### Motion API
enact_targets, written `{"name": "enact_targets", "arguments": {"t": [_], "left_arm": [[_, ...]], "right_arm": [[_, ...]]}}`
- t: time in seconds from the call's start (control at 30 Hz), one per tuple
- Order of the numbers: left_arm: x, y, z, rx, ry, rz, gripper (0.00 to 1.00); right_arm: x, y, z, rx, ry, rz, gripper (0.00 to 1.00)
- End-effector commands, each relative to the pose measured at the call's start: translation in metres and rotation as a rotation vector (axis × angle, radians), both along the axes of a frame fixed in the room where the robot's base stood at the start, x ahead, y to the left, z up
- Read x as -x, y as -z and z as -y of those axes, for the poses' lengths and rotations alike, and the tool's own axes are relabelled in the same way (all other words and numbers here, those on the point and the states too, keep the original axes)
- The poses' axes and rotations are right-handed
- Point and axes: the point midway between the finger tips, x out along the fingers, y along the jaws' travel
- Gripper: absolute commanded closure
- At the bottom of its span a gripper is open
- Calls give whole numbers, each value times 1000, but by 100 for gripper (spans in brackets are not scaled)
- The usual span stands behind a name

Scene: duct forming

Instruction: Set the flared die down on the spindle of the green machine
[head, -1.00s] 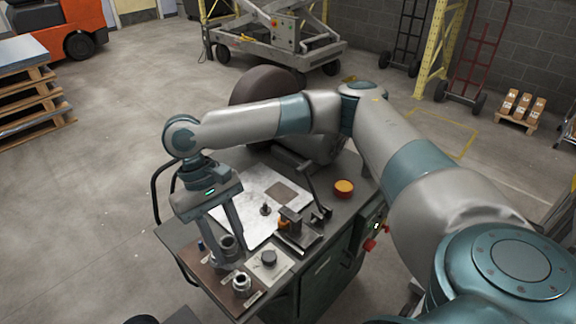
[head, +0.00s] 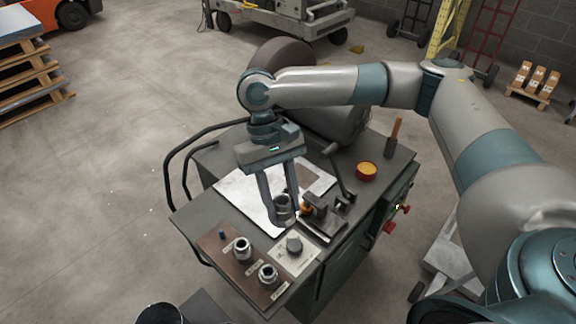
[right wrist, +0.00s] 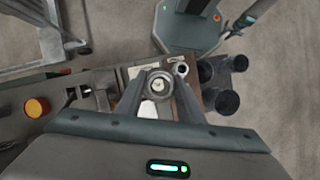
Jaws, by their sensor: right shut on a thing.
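The flared die (head: 283,209), a grey metal ring-like piece, is between the fingertips of my right gripper (head: 281,213), which is shut on it. In the right wrist view the die (right wrist: 158,84) shows from above with an open bore, between the two fingers. The green machine (head: 345,250) has a dark top with a bright metal sheet. The spindle is hidden behind the die and fingers. I cannot tell whether the die is above the spindle or around it.
A brown board (head: 217,244) at the machine's front left holds two other dies (head: 242,249) (head: 268,275) and a blue peg. A clamp-like block (head: 319,213) and an orange-topped button (head: 367,170) stand to the right.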

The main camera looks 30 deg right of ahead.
Motion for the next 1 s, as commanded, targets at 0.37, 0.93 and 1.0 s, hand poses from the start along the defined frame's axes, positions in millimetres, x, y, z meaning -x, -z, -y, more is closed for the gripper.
{"name": "enact_targets", "arguments": {"t": [0.37, 0.93, 1.0], "left_arm": [[-2, -4, 1, 1, 0, 3, 69], [-6, -21, 1, 2, 0, 8, 69], [-6, -23, 1, 2, 0, 8, 69]], "right_arm": [[-12, 7, 2, 1, -103, 0, 100], [-86, 55, 31, 4, -896, -2, 100], [-96, 60, 36, 4, -1007, -2, 100]]}}
